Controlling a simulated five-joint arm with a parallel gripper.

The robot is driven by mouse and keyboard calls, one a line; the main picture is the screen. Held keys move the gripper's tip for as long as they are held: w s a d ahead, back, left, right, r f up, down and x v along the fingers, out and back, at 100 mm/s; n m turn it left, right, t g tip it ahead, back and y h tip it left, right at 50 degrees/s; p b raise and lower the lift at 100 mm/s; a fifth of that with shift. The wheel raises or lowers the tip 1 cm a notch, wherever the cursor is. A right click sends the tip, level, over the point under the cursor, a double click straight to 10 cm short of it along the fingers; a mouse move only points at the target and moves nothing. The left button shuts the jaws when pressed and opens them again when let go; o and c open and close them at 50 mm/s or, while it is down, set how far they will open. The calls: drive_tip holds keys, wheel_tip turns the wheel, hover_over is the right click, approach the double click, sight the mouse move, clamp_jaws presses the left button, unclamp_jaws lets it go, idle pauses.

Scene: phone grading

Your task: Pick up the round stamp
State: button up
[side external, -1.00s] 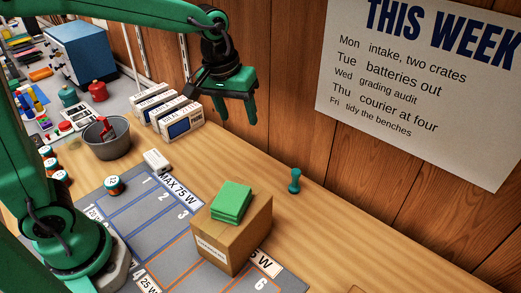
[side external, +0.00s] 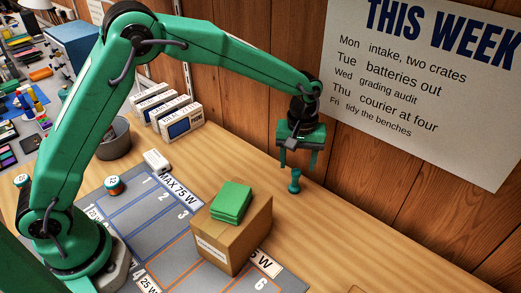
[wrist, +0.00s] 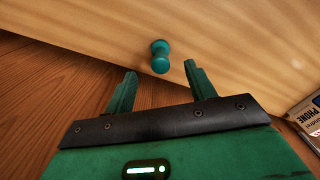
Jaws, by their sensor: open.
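The round stamp (side external: 294,181) is a small teal piece with a narrow waist, standing upright on the wooden bench near the back wall. In the wrist view the stamp (wrist: 160,56) is just beyond the fingertips, roughly centred between them and nearer the upper edge. My gripper (side external: 298,164) is open and empty, above the stamp with its fingers pointing down. In the wrist view the two fingers of my gripper (wrist: 161,68) are spread wide apart. I cannot tell whether a fingertip touches the stamp.
A cardboard box (side external: 236,240) with green pads (side external: 231,202) on top stands left of the stamp on a grey marked mat (side external: 150,236). White boxes (side external: 183,119) stand along the back wall. The bench right of the stamp is clear. A wall poster (side external: 425,90) hangs behind.

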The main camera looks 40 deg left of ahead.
sight(295, 185)
drive_tip(key=shift+f, duration=1.4)
drive_tip(key=shift+f, duration=2.6)
drive_tip(key=c, duration=1)
drive_tip(key=shift+r, duration=0.2)
drive_tip(key=shift+c, duration=0.2)
